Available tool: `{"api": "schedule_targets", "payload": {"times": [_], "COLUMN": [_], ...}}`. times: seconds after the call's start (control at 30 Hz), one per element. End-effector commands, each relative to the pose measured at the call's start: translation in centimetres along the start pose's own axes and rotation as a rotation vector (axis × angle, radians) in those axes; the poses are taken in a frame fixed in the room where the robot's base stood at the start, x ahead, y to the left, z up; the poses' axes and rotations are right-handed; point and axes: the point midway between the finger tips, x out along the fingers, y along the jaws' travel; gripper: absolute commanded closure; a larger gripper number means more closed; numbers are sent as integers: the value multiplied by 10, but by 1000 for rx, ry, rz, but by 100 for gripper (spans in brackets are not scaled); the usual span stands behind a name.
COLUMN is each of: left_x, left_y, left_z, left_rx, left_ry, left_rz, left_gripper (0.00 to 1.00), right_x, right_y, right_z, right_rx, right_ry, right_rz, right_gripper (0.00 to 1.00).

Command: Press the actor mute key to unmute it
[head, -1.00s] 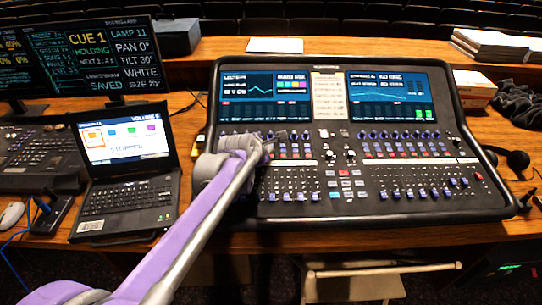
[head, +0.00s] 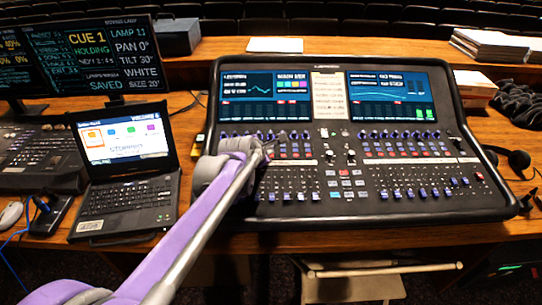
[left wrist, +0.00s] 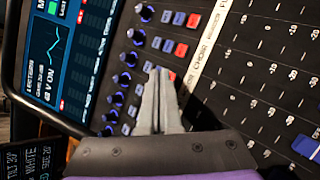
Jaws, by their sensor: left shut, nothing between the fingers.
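The mixing desk (head: 347,207) stands on the wooden table. Its upper left part fills the left wrist view, with a row of blue knobs and rows of blue and red keys beside them. A red key (left wrist: 181,49) and another red key (left wrist: 193,20) show there next to a white label strip (left wrist: 208,42) that reads CHOIR. My left gripper (head: 270,148) is shut and empty over the left end of the key rows. In the left wrist view its fingertips (left wrist: 160,71) lie over the keys, covering part of the row. I cannot read an actor label or tell whether the tips touch a key. My right gripper is not in view.
A laptop (head: 126,157) stands left of the desk, with monitors (head: 112,55) behind it. Headphones (head: 517,160) lie at the right. Papers (head: 275,45) lie behind the desk. Raised knobs (left wrist: 125,79) stand close to my left fingertips.

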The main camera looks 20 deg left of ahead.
Motion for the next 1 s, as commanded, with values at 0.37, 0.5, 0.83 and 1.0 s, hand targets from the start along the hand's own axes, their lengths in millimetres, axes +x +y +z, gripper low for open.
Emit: {"api": "schedule_targets", "payload": {"times": [0.37,0.5,0.83,1.0], "left_x": [2,3,2,-5], "left_y": [-1,-2,-1,4], "left_z": [-1,-2,-1,4], "left_rx": [0,0,0,0], "left_ry": [0,0,0,0], "left_rz": [0,0,0,0], "left_gripper": [100,100,100,100], "right_x": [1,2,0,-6], "right_y": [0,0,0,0], "right_z": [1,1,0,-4], "right_rx": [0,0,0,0], "right_ry": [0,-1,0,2], "right_rz": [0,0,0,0], "right_gripper": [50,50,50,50]}}
